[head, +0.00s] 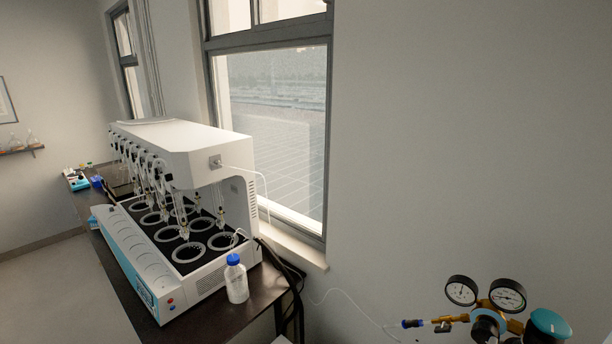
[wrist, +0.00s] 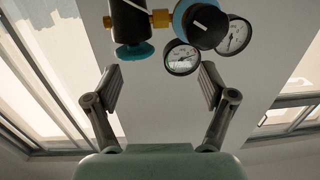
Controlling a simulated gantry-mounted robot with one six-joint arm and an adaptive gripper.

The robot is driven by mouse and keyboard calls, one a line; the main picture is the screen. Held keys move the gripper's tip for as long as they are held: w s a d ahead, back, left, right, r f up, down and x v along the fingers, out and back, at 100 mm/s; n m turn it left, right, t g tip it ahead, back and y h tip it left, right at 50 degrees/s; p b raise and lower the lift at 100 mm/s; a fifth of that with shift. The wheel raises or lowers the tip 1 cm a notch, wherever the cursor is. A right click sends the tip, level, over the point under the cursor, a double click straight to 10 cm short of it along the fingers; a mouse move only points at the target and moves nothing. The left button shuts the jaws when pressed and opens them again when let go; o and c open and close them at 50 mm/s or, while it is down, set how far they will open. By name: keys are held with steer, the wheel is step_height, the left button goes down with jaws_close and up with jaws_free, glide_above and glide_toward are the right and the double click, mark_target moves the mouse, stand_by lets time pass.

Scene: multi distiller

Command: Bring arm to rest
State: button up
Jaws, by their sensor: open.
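My gripper (wrist: 157,88) shows in the wrist view with its two dark fingers spread apart and nothing between them. Beyond the fingertips, at the top of the wrist view, is a gas regulator with a black and blue knob (wrist: 203,22), brass fittings and round gauges (wrist: 182,57). The gap between the fingers and the regulator cannot be told exactly. My arm and gripper do not show in the head view.
In the head view the regulator's gauges (head: 508,295) are at the lower right. A white multi-position distiller (head: 185,150) stands on a dark bench (head: 215,315) by the window. A blue-capped bottle (head: 236,283) stands at its near corner. Cables and a thin tube hang beside the bench.

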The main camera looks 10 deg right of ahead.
steer(key=w+a+f+n+t+y, duration=0.1)
steer(key=w+a+n+y, duration=0.1)
steer(key=a, duration=0.5)
steer(key=w+a+f+n+y, duration=0.1)
steer(key=w+a+y, duration=0.15)
steer(key=a, duration=0.55)
steer(key=w+a+f+n+t+y, duration=0.1)
steer(key=a+f+n+y, duration=0.15)
steer(key=a, duration=0.45)
steer(key=s+a+f+n+y, duration=0.1)
steer(key=s+a+n+y, duration=0.15)
steer(key=a, duration=0.65)
steer(key=s+a+f+n+y, duration=0.1)
steer(key=a+y, duration=0.3)
steer(key=a, duration=0.4)
step_height(320, 180, up, 13)
steer(key=a+n+p, duration=0.1)
steer(key=p, duration=1.2)
steer(key=shift+s+a+g, duration=0.3)
steer(key=shift+s+a, duration=0.1)
steer(key=shift+s, duration=0.05)
